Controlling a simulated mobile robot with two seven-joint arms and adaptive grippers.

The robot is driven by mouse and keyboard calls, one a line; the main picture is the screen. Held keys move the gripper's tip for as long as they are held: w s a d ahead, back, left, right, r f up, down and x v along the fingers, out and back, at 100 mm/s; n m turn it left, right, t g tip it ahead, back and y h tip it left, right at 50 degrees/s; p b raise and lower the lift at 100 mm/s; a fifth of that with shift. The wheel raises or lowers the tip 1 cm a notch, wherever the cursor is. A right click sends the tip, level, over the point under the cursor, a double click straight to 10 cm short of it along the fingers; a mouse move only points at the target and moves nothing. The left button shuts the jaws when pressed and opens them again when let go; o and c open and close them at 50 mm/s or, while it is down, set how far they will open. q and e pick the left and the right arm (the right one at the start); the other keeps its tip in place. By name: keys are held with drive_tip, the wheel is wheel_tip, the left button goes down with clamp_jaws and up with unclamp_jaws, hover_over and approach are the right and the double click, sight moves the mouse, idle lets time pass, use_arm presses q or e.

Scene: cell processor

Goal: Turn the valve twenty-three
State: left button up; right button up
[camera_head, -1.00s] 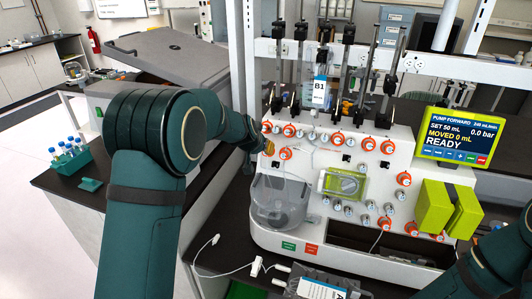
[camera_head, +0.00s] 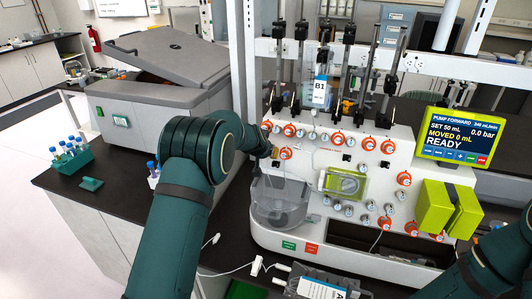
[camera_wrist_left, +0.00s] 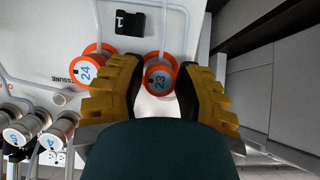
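Valve twenty-three (camera_wrist_left: 159,80) is an orange-ringed knob with a light face and a blue label reading 23. In the left wrist view it sits between the two yellow fingers of my left gripper (camera_wrist_left: 160,92). The fingers are apart, one on each side of the knob; I cannot tell whether they touch it. In the head view my left gripper (camera_head: 271,153) is at the machine's left edge, mostly hidden by its own arm. My right arm shows at the lower right, but its gripper is out of view.
Valve 24 (camera_wrist_left: 85,71) is close beside the left finger. Metal knobs (camera_wrist_left: 60,132) are below it. The cell processor (camera_head: 320,235) carries several other orange valves, tubing and a clear container (camera_head: 280,205). The pump screen (camera_head: 458,135) reads READY, moved 0 mL.

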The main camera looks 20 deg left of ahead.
use_arm(q)
clamp_jaws()
use_arm(e)
drive_tip(key=shift+f, duration=0.1)
use_arm(q)
drive_tip(key=shift+f+n+h+b, duration=0.2)
drive_tip(key=shift+n+h+b, duration=0.1)
drive_tip(key=shift+n+b, duration=0.7)
drive_tip(key=n+h+b, duration=0.1)
drive_tip(key=n+b, duration=0.2)
drive_tip(key=b, duration=0.2)
drive_tip(key=n+t+h+b, duration=0.1)
drive_tip(key=n+h+b, duration=0.1)
drive_tip(key=n+b, duration=0.2)
drive_tip(key=n+t+h+b, duration=0.1)
drive_tip(key=n+b, duration=0.2)
drive_tip(key=b, duration=0.2)
drive_tip(key=shift+f+h+b, duration=0.15)
drive_tip(key=shift+h+b, duration=0.15)
drive_tip(key=shift+d+r+n+t+b, duration=0.15)
drive_tip(key=shift+n+t+b, duration=0.55)
drive_tip(key=shift+n+b, duration=0.85)
use_arm(e)
wheel_tip(320, 180, down, 20)
drive_tip(key=s, duration=0.1)
drive_tip(key=shift+a, duration=0.35)
use_arm(q)
drive_tip(key=shift+r, duration=0.1)
use_arm(e)
drive_tip(key=shift+f, duration=0.15)
